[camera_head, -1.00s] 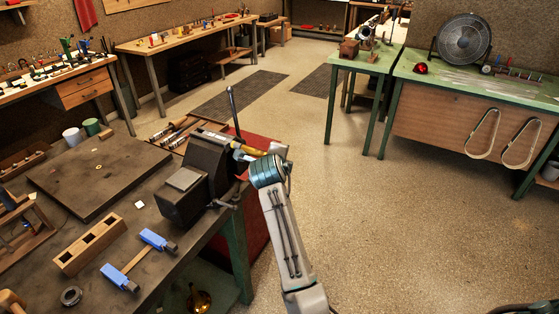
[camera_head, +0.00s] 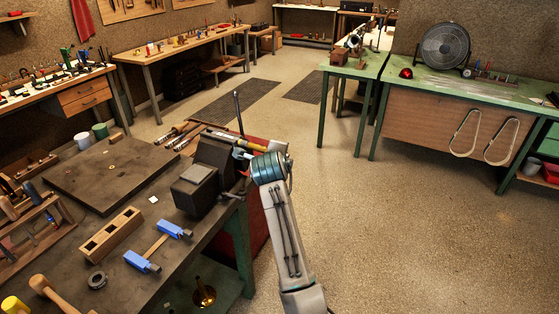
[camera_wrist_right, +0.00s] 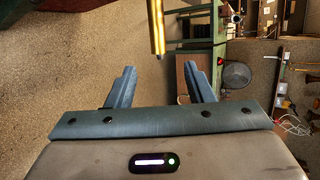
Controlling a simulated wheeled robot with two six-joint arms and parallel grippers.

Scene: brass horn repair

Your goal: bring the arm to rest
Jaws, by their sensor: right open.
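My right arm rises from the bottom middle of the head view, its wrist beside the vise (camera_head: 197,188) at the right edge of the dark workbench. In the right wrist view my right gripper (camera_wrist_right: 159,70) is open, with nothing between its fingers. A brass-coloured rod (camera_wrist_right: 156,25) hangs down from the top of that view, its end beyond the fingertips and apart from them. In the head view the wrist mostly hides the right fingers. A yellow handle (camera_head: 256,147) shows just behind the wrist. My left gripper is not in view.
On the workbench (camera_head: 180,260) lie a blue-ended clamp (camera_head: 158,245), a wooden block with square holes (camera_head: 110,233), a mallet (camera_head: 55,295) and a dark board (camera_head: 100,180). A green table (camera_head: 355,66) stands at the back right. The floor (camera_head: 400,220) right of my arm is clear.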

